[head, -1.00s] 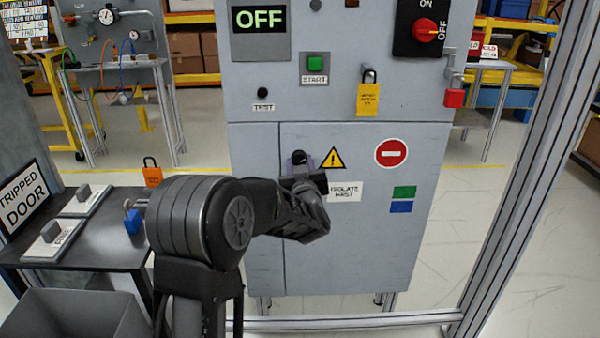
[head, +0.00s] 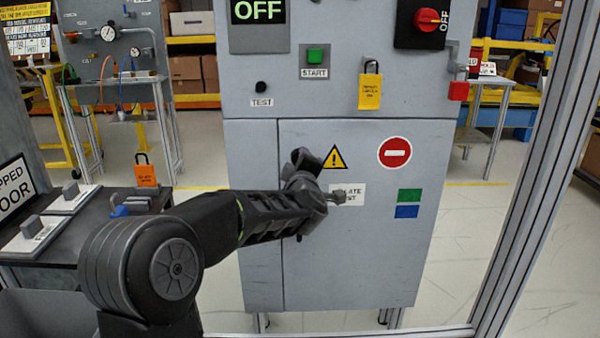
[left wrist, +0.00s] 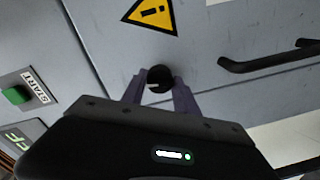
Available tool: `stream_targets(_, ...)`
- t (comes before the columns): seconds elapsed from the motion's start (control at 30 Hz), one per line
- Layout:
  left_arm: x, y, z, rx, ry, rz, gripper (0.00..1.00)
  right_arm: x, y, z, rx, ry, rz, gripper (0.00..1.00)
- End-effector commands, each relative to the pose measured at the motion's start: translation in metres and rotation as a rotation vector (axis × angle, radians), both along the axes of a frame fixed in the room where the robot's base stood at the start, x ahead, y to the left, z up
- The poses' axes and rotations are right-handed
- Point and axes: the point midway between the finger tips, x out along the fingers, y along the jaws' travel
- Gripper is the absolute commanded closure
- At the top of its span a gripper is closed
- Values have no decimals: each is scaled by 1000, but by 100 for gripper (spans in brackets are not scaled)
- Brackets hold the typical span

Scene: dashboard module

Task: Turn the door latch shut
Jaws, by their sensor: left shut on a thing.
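The cabinet door (head: 350,260) is flush with the grey cabinet front. In the left wrist view, the round black door latch (left wrist: 160,77) sits on the door near its edge seam, with a pale line on its face. My left gripper (left wrist: 158,86) has its two purple-grey fingers closed on either side of the latch. In the head view, my left gripper (head: 303,165) is at the door's upper left corner, and its dark body hides most of the latch. My right gripper is in neither view.
A black bar handle (left wrist: 270,60) stands out from the door in the left wrist view. The green START button (head: 314,57), yellow-tagged padlock (head: 370,90) and red rotary switch (head: 427,20) are above. A dark side table (head: 60,240) stands left, a metal frame post (head: 540,170) right.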

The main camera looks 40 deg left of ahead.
Motion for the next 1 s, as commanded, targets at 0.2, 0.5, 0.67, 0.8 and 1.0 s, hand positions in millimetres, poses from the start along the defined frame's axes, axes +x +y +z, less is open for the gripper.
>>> stream_targets(0.2, 0, 0, -3, -112, -85, 0, 100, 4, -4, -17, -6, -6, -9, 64)
stream_targets(0.5, 0, 0, 0, -177, -133, 0, 100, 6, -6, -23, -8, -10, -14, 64)
stream_targets(0.67, 0, 0, 0, -183, -137, 1, 100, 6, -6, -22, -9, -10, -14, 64)
stream_targets(0.8, 0, 0, 0, -183, -137, 1, 100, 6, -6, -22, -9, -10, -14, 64)
stream_targets(1.0, 0, 0, 0, -182, -137, 1, 55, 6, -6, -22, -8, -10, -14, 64)
